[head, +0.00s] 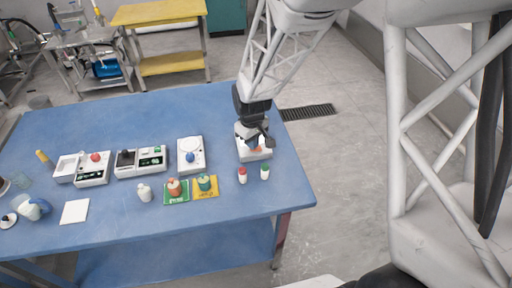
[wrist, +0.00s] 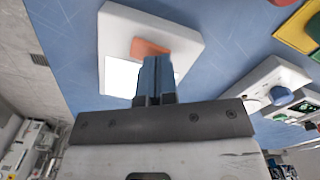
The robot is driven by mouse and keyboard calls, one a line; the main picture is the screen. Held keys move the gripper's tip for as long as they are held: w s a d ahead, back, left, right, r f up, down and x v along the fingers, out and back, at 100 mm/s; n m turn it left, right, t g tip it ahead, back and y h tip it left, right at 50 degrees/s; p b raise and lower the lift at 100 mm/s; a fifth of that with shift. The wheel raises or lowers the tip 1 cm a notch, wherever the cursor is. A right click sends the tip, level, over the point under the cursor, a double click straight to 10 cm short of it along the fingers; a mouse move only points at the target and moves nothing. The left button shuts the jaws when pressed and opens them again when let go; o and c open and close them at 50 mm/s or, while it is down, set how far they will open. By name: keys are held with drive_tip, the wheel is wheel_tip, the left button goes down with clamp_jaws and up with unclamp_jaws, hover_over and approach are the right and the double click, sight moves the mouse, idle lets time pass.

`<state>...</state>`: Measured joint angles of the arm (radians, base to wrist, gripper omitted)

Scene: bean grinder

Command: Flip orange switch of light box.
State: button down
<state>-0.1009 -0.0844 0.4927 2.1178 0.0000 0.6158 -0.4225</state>
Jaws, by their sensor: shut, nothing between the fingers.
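The light box (wrist: 185,28) is a white block with an orange switch (wrist: 143,46) and a bright white panel (wrist: 121,76). In the head view the light box (head: 258,155) stands near the table's right end, partly hidden by my arm. My gripper (wrist: 156,62) is shut, its blue fingers empty and held together over the box. The fingertips cover the lower right part of the orange switch in the wrist view. I cannot tell whether they touch it. In the head view my gripper (head: 253,140) is just above the box, with a little orange showing beside it.
On the blue table (head: 120,112), a white device with a blue knob (head: 190,156) stands left of the light box. A red-capped bottle (head: 242,175) and a green-capped bottle (head: 265,172) stand in front. Several devices are further left. The table's back is clear.

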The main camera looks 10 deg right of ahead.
drive_tip(key=shift+f, duration=0.4)
idle(0.3)
drive_tip(key=shift+r, duration=0.1)
drive_tip(key=shift+r, duration=3.45)
drive_tip(key=shift+s+r, duration=0.15)
drive_tip(key=shift+r, duration=0.1)
drive_tip(key=s+d+r+m+t, duration=0.1)
drive_tip(key=s+d+r+m, duration=0.2)
drive_tip(key=s+r, duration=0.6)
drive_tip(key=s+d+r+m+t, duration=0.1)
drive_tip(key=s+d+r+m, duration=0.2)
drive_tip(key=s+r, duration=0.5)
drive_tip(key=shift+s+r+t, duration=0.3)
drive_tip(key=shift+s+r, duration=0.1)
drive_tip(key=shift+s, duration=3.6)
